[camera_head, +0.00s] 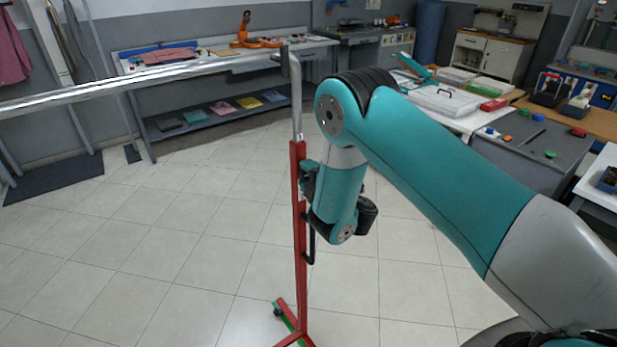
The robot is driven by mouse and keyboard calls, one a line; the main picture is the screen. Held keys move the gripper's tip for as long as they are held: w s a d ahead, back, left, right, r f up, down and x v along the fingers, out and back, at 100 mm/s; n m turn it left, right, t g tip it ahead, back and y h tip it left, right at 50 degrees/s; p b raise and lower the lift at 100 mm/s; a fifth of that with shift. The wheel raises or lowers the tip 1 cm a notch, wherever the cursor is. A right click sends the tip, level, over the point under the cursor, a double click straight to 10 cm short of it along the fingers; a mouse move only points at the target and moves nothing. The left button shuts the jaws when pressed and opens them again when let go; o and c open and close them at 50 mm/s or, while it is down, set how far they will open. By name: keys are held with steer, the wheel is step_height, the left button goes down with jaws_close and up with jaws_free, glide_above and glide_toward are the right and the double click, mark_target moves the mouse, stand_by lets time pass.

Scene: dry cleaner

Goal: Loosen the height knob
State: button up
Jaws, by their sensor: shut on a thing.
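A garment rack stands in front of me, with a red upright post (299,230), a grey metal tube (296,105) rising out of its top and a long silver rail (150,77) running left. My gripper (306,182) is at the right side of the red post, below the post's top end. It is largely hidden behind my teal wrist link. The jaws are shut on the height knob at the post. The knob itself is hidden by the gripper and wrist, so its turn cannot be seen.
The rack's red and green foot (287,318) rests on the tiled floor. A workbench (215,66) with an orange object stands behind; tables with tools stand at right. Floor left of the post is clear.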

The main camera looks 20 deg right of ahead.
steer(key=shift+f+n, duration=0.1)
steer(key=shift+n, duration=0.5)
steer(key=o, duration=0.9)
steer(key=shift+c, duration=0.2)
